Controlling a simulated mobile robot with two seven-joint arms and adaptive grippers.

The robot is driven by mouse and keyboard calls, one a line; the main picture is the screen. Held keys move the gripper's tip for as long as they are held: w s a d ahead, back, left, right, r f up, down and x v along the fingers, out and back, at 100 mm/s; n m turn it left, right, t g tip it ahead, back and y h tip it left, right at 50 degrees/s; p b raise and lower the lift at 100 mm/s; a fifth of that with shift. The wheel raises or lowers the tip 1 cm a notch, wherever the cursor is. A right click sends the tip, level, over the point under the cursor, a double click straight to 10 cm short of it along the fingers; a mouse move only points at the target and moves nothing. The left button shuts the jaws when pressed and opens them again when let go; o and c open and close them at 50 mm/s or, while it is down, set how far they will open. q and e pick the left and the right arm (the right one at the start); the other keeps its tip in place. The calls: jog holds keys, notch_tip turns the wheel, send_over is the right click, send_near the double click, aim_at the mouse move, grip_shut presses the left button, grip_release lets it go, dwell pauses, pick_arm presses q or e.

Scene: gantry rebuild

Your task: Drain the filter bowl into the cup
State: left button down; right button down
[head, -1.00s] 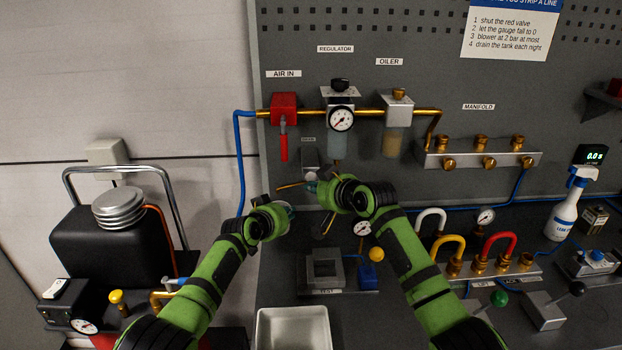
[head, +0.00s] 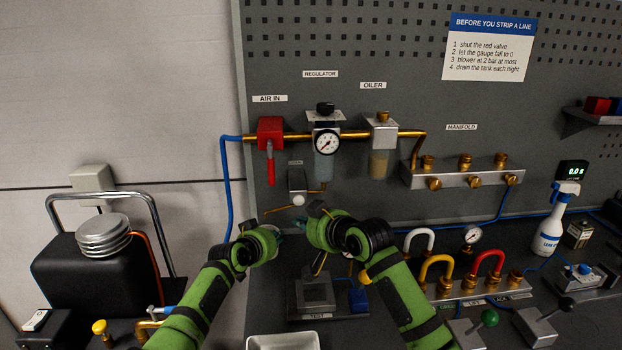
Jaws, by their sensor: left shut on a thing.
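The filter bowl (head: 325,168) is the clear, bluish bowl under the regulator with its round gauge (head: 327,142). A thin brass tube (head: 277,209) shows below it, beside a small grey block (head: 297,180) on the panel. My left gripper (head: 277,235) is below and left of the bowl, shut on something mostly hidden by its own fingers. I cannot make out the cup clearly. My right gripper (head: 304,222) is just right of the left one, below the bowl and grey block. Its fingers are too small and dark to read.
A red valve (head: 270,128) and the oiler (head: 382,132) flank the regulator. A grey test stand (head: 312,296) and white tray (head: 283,342) lie below my grippers. Coloured hoses (head: 437,268) and a spray bottle (head: 553,225) stand to the right; a black tank (head: 85,265) is left.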

pick_arm(q)
jog(key=s+p, duration=0.7)
jog(key=p, duration=0.4)
dwell(0.6)
